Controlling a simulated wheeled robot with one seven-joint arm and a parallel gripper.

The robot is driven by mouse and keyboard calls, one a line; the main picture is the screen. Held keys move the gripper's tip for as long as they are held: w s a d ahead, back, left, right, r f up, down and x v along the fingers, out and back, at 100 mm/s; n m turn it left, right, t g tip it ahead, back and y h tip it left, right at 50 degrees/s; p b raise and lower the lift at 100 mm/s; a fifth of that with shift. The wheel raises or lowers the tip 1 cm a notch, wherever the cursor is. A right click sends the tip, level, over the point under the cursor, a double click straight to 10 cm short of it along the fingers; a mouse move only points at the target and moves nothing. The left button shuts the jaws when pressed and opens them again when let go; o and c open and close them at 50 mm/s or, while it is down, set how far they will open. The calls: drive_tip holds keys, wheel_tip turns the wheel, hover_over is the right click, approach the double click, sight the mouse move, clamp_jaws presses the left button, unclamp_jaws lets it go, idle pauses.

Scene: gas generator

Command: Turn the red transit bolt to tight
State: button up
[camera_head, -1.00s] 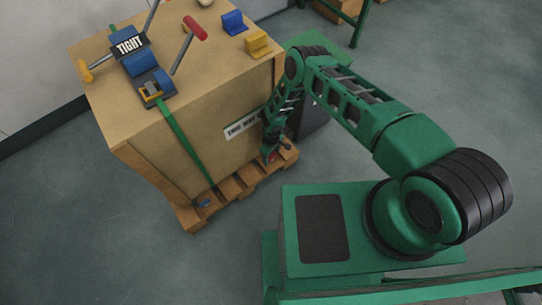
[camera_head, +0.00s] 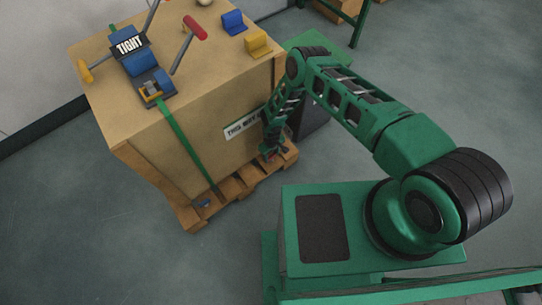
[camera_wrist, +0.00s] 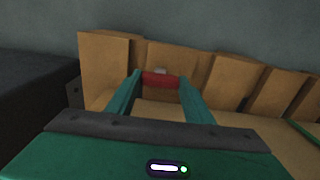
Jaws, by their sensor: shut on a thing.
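The red transit bolt (camera_wrist: 160,80) shows in the wrist view as a short red bar between my two green fingers. My gripper (camera_head: 268,153) is shut on it, low at the crate's right side beside the wooden pallet (camera_head: 241,187). In the head view my arm's end mostly hides the bolt, so its turn cannot be read there. No marking for the bolt's tightness is readable in the wrist view.
A large tan crate (camera_head: 150,140) stands on the pallet, with a green strap (camera_head: 186,148) over it. On top are a ratchet with a "TIGHT" plate (camera_head: 128,46), a red-handled lever (camera_head: 195,28), and blue (camera_head: 233,21) and yellow (camera_head: 257,43) blocks. Floor left of the crate is clear.

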sight(271, 156)
drive_tip(key=shift+a+m, duration=0.1)
drive_tip(key=shift+m, duration=0.2)
drive_tip(key=shift+s, duration=0.1)
drive_tip(key=o, duration=1.1)
drive_tip(key=shift+c, duration=0.2)
drive_tip(key=shift+r, duration=0.15)
wheel_tip(271, 156, up, 10)
drive_tip(key=shift+r, duration=0.25)
